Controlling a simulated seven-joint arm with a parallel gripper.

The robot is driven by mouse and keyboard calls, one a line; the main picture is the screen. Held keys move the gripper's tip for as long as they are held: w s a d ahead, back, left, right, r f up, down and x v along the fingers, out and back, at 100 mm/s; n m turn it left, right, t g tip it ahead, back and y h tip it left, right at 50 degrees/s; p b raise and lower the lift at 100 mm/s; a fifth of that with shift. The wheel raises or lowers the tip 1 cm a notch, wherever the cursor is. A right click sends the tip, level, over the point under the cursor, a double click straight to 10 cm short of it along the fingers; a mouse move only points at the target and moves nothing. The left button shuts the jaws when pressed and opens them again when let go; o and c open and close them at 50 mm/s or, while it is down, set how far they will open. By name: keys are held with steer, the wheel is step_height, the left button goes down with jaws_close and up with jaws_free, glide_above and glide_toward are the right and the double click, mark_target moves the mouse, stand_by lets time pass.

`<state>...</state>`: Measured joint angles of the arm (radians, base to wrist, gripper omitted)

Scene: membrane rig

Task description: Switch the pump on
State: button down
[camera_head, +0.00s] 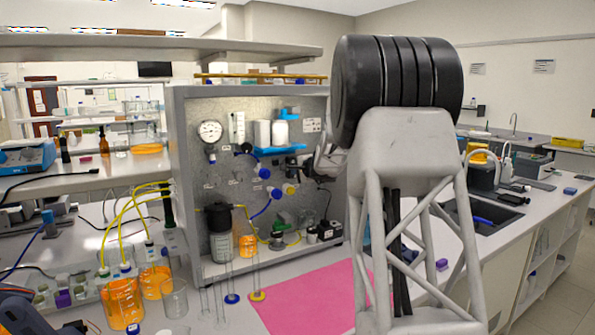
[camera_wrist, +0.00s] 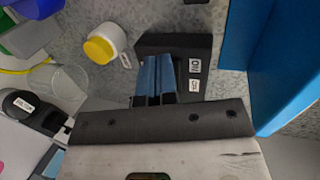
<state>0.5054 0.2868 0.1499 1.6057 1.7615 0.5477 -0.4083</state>
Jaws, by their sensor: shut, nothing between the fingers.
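A black switch box (camera_wrist: 180,44) sits on the grey speckled panel in the wrist view, with an ON label (camera_wrist: 195,66) and a second small label below it. My gripper (camera_wrist: 155,62) is shut and empty, its blue fingers in front of the box just left of the labels. The fingers hide the switch lever, so its position and any contact cannot be told. In the head view my gripper (camera_head: 312,168) is at the panel's right side, partly hidden by my arm. A dark device, likely the pump (camera_head: 326,231), stands on the rig's lower ledge.
A large blue holder (camera_wrist: 290,55) stands close on the wrist view's right. A white fitting with a yellow cap (camera_wrist: 101,49) is left of the box. Tubing, a dark bottle (camera_head: 220,235) and glass cylinders crowd the rig's front. The pink mat (camera_head: 315,300) is clear.

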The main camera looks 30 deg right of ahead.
steer(key=v, duration=1.3)
steer(key=shift+s+d+f, duration=0.15)
steer(key=shift+s+f, duration=0.1)
steer(key=shift+s, duration=0.2)
stand_by(0.3)
steer(key=s+a+f+n+g+y, duration=0.1)
steer(key=s+a+n+g, duration=0.15)
steer(key=s+a, duration=0.55)
steer(key=s+a+n+g+y, duration=0.2)
steer(key=s+a+n, duration=0.2)
steer(key=a, duration=0.9)
steer(key=s+a+f+n+g+y, duration=0.1)
steer(key=s+a+n+g, duration=0.15)
steer(key=s+a, duration=0.55)
steer(key=s+a+f+n+g+h, duration=0.1)
steer(key=s+a+f+n, duration=0.1)
steer(key=s, duration=0.7)
steer(key=s+a+f+n+g+h, duration=0.2)
steer(key=s+a+f, duration=0.3)
steer(key=s, duration=0.5)
steer(key=s+a+f+n+g+h, duration=0.2)
steer(key=s+a+f+n, duration=0.2)
steer(key=s, duration=0.6)
steer(key=shift+s+a+f, duration=0.2)
steer(key=shift+a, duration=0.45)
